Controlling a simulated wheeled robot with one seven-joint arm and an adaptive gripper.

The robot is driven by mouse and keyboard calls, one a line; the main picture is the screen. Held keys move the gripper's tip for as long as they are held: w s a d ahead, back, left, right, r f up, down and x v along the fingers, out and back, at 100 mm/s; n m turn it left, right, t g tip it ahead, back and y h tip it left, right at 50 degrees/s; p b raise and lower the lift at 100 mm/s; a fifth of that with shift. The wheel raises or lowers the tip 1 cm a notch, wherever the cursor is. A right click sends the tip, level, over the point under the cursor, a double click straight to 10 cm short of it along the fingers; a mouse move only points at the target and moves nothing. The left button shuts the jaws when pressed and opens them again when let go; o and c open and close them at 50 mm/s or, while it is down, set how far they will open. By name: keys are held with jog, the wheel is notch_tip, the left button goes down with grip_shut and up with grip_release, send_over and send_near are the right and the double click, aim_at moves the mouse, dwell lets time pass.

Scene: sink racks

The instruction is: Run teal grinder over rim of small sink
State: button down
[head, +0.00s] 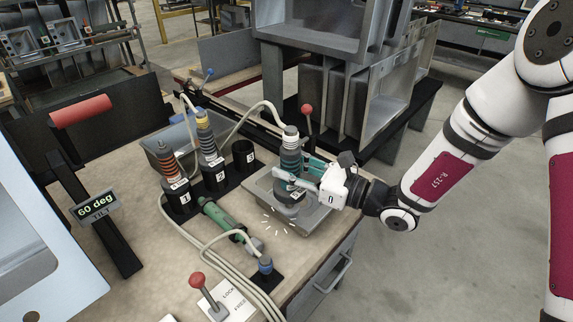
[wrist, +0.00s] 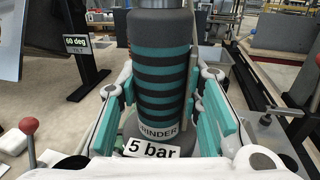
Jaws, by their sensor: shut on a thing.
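The teal grinder (head: 290,156) is a dark upright cylinder with teal bands and a hose at its top. My gripper (head: 295,178) is shut around its body from the right. In the wrist view, the teal-padded fingers flank the grinder (wrist: 163,75), which bears a "GRINDER" label and a "5 bar" tag. The small sink (head: 318,219) is a grey metal basin at the bench's right edge. The grinder's lower end is over the sink, and short white strokes show beside its near-left rim. Whether it touches the rim is hard to tell.
Holder (head: 215,188) has an orange-banded tool (head: 170,165) in slot 1, a yellow-banded tool (head: 206,135) in slot 2; slot 3 is empty. A green tool (head: 222,217) lies left of the sink. Hoses cross the bench. A red-knobbed lever (head: 306,112) stands behind the grinder.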

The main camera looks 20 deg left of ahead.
aim_at(298, 144)
jog(key=shift+s+d, duration=0.25)
jog(key=shift+d, duration=0.35)
notch_tip(298, 144, up, 6)
jog(key=p, duration=0.4)
jog(key=shift+r+p, duration=0.1)
jog(key=shift+p, duration=0.25)
jog(key=shift+r, duration=0.45)
jog(key=shift+w, duration=0.1)
